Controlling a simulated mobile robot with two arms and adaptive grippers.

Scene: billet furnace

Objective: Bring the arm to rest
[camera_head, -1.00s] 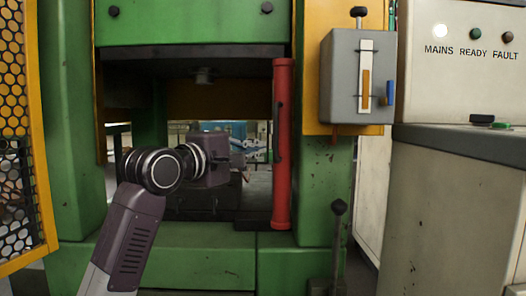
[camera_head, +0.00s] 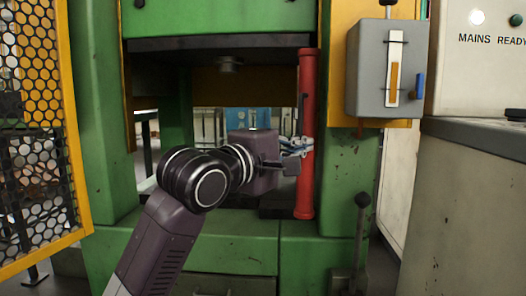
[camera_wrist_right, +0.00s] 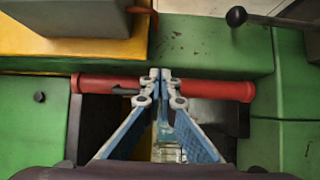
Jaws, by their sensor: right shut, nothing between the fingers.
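My right gripper (camera_head: 300,145) is at the end of the dark purple arm that rises from the bottom of the head view. Its blue fingers are shut and empty, with the tips together in the right wrist view (camera_wrist_right: 160,76). In the head view they overlap the upright red bar (camera_head: 306,85) at the right side of the press opening. The red bar (camera_wrist_right: 225,90) lies across the wrist view behind the fingertips; I cannot tell whether they touch it. My left gripper is not in view.
The green press frame (camera_head: 98,120) surrounds the opening. A yellow mesh guard (camera_head: 72,120) stands left. A grey switch box (camera_head: 370,70) and a black-knobbed lever (camera_head: 362,202) are right of the bar. A pale control cabinet (camera_head: 470,190) stands far right.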

